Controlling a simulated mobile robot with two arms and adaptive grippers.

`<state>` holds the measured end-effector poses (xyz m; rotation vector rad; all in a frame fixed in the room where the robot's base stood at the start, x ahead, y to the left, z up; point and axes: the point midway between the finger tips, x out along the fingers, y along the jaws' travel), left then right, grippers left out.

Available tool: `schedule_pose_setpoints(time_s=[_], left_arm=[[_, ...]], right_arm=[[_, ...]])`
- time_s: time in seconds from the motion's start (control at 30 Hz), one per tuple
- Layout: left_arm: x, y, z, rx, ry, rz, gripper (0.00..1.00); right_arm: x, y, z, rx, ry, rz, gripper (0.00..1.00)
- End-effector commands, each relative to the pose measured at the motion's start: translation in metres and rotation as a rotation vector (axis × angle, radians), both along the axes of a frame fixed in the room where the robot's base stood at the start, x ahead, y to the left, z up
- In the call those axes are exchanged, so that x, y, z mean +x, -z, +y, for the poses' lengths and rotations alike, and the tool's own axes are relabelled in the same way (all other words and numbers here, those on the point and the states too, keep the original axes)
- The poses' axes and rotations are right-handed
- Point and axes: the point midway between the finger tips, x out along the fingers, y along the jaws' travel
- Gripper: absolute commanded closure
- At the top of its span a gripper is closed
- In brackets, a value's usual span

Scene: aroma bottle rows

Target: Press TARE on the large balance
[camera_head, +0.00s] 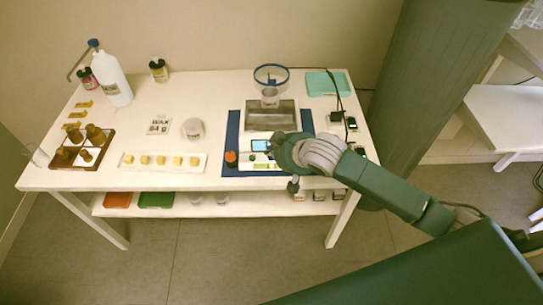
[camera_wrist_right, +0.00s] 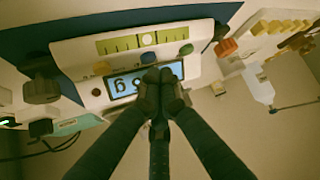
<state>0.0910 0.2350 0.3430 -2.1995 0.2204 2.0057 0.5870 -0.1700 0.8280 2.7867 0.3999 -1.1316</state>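The large balance (camera_head: 285,117) stands on a blue mat, with a grey pan and a clear blue-rimmed ring above it. I cannot read any TARE label. My right gripper (camera_head: 276,149) is at the panel's right part. In the wrist view its fingertips (camera_wrist_right: 160,76) are together and empty, overlapping the display; contact cannot be told. My left gripper is out of view.
An orange-topped item (camera_head: 231,156) stands left of the panel. A teal tray (camera_head: 327,83) and small dark items (camera_head: 351,123) sit right.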

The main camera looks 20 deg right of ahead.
Motion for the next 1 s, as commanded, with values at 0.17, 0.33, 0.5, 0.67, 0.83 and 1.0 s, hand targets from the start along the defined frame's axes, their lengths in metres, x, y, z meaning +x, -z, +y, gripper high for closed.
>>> schedule_pose_setpoints(time_s=[0.17,0.33,0.5,0.67,0.83,1.0], left_arm=[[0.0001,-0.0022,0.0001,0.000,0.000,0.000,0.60],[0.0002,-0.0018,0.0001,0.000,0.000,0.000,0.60],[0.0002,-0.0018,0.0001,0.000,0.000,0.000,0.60],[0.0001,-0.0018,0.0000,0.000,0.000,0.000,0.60],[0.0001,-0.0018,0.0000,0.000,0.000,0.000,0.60],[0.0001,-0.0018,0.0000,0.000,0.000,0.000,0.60]], right_arm=[[0.0000,0.0044,0.0003,0.002,0.000,-0.001,1.00],[0.0000,0.0046,0.0003,0.001,-0.001,-0.001,1.00],[0.0000,0.0049,0.0002,0.001,-0.001,-0.001,1.00],[-0.0001,0.0064,0.0004,0.001,-0.001,-0.001,1.00],[-0.0002,0.0086,0.0005,0.001,-0.001,0.000,1.00],[-0.0002,0.0109,0.0003,0.001,0.000,0.000,1.00]])
